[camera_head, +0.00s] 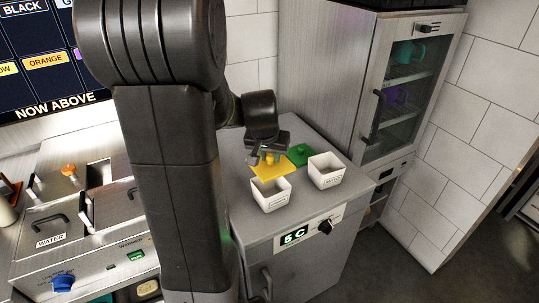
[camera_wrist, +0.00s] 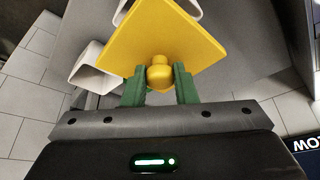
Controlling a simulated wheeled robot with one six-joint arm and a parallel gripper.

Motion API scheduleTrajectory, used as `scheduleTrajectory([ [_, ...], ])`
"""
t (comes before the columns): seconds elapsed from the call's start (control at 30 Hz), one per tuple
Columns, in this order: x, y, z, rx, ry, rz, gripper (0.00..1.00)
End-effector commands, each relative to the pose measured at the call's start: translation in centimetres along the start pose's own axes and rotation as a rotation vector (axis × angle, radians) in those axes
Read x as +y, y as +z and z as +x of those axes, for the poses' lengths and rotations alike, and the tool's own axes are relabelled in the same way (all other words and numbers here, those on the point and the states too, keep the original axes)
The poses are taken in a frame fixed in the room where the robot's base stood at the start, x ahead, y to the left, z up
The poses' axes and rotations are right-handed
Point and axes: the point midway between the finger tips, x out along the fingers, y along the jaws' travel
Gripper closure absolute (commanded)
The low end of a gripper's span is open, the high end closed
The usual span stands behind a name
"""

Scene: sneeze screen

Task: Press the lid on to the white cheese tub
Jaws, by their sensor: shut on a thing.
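My gripper (camera_head: 267,157) is shut on the knob of a yellow square lid (camera_head: 276,170). The wrist view shows the green fingers (camera_wrist: 160,82) on either side of the round yellow knob (camera_wrist: 160,74), with the lid's plate (camera_wrist: 150,38) beyond. Two open white square tubs stand on the grey counter: a left tub (camera_head: 270,196) and a right tub (camera_head: 327,172). Their front labels are too small to read, so I cannot tell which is the cheese tub. The lid appears just behind the left tub's rim; its height above the counter is unclear.
A green lid (camera_head: 301,154) lies on the counter (camera_head: 250,222) behind the right tub. A glass-door cabinet (camera_head: 405,85) stands at the back right, with cups inside. A steel unit with lidded wells (camera_head: 100,215) is at the left. The counter's front right corner is clear.

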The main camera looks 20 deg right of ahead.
Motion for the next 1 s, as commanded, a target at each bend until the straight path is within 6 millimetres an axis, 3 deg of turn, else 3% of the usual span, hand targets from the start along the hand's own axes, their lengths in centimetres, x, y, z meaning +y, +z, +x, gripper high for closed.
scheduleTrajectory([
  [0.27,0.0,0.2,0.5,0.000,0.000,0.000,0.96],
  [0.73,0.0,1.7,4.1,0.000,0.000,-0.001,0.96],
  [1.0,0.0,1.8,4.5,0.000,0.000,0.000,0.96],
])
